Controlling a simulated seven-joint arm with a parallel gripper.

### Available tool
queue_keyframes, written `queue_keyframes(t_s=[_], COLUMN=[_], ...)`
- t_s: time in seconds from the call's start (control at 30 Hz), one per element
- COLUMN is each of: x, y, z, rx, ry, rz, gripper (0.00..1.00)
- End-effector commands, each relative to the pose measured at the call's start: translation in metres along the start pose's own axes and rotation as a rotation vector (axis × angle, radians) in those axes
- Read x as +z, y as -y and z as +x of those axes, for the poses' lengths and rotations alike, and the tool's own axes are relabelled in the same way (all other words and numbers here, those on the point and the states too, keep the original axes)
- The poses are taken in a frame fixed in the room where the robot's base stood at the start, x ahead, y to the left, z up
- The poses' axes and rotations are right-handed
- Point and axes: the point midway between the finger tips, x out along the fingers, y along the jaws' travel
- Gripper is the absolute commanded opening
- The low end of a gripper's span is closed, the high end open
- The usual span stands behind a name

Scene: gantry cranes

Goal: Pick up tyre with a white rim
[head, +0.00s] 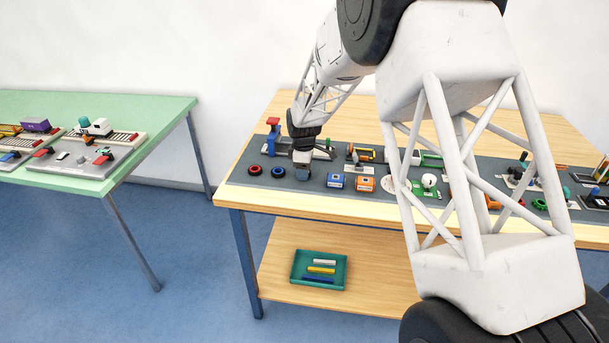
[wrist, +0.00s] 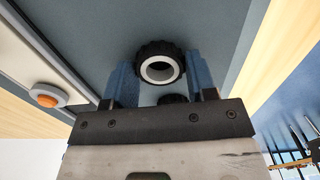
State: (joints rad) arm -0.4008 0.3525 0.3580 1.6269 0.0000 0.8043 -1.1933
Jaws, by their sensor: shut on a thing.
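The tyre with a white rim (wrist: 160,69) is black and knobbly, and shows between the two blue fingertips in the wrist view. My gripper (wrist: 158,66) is shut on it, one finger on each side. In the head view my gripper (head: 303,173) is low over the left part of the grey mat, and the white rim cannot be made out there. A tyre with a red rim (head: 255,169) and one with a blue rim (head: 278,171) lie just left of my gripper.
The grey mat (head: 240,178) lies on a wooden table. A blue and red stand (head: 273,135) rises behind the tyres. Blue (head: 336,181) and orange (head: 365,184) blocks sit to the right. A dark round thing (wrist: 172,99) is partly hidden by my gripper.

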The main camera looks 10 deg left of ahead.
Motion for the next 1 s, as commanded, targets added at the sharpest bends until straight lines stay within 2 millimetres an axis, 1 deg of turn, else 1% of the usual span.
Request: queue_keyframes(t_s=[1.0], x=[0.0], y=[0.0], z=[-0.069], rx=[0.001], ry=[0.0], rz=[0.0], gripper=[0.31])
